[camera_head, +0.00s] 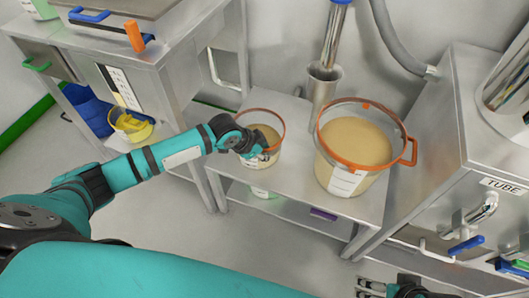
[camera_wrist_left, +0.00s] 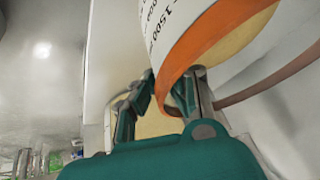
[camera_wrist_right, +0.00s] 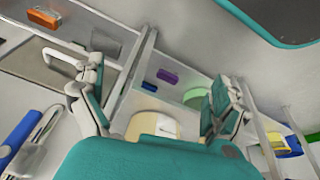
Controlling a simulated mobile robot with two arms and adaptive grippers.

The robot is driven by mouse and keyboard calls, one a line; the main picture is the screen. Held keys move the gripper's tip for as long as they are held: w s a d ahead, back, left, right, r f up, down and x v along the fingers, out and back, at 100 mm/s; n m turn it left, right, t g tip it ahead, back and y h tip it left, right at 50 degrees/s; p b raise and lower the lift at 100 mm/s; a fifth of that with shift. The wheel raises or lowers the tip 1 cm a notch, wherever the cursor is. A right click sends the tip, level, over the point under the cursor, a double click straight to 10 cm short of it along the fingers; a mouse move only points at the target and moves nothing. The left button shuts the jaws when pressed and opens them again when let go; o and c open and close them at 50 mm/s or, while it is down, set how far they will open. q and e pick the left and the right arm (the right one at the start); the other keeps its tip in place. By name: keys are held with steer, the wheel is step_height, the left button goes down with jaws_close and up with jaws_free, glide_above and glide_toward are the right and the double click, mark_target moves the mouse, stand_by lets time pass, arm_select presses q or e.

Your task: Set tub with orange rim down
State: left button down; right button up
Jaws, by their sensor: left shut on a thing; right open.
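The tub with the orange rim (camera_head: 265,117) holds a tan material and is at the left end of the steel table (camera_head: 300,165). My left gripper (camera_head: 252,143) is shut on its near rim. The left wrist view shows the orange rim (camera_wrist_left: 190,66) and white scale label close up, with the left fingers (camera_wrist_left: 166,95) at the rim. Whether its base touches the tabletop is hidden. My right gripper (camera_head: 405,290) is low at the bottom edge of the head view. In the right wrist view its fingers (camera_wrist_right: 158,105) are spread and empty.
A larger tub (camera_head: 355,140) with an orange rim and handle stands right of the held tub. A steel cylinder (camera_head: 322,85) stands behind. The lower shelf carries a purple item (camera_head: 323,214). A steel cabinet (camera_head: 440,150) borders the right; another bench (camera_head: 175,75) borders the left.

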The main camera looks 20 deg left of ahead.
arm_select(q)
steer(key=c, duration=1.5)
jaws_free()
steer(key=shift+f, duration=0.1)
steer(key=shift+o, duration=0.2)
steer(key=p+v, duration=0.4)
steer(key=v, duration=0.8)
steer(key=s+d+f+n, duration=0.3)
steer(key=s+d+f, duration=0.4)
steer(key=s, duration=0.1)
steer(key=s+a+f+n+g+y, duration=0.1)
steer(key=s+a+f+n, duration=0.1)
steer(key=s, duration=0.4)
steer(key=s+a+f+n+g+y, duration=0.1)
steer(key=s+a+f+n+y, duration=0.1)
steer(key=s, duration=0.5)
step_height(320, 180, down, 2)
steer(key=shift+a+f+n+y, duration=0.1)
steer(key=shift+a+n+y, duration=0.3)
steer(key=shift+a, duration=0.5)
arm_select(e)
steer(key=x, duration=0.7)
steer(key=shift+s+g, duration=0.25)
steer(key=shift+g, duration=0.05)
steer(key=shift+a, duration=0.15)
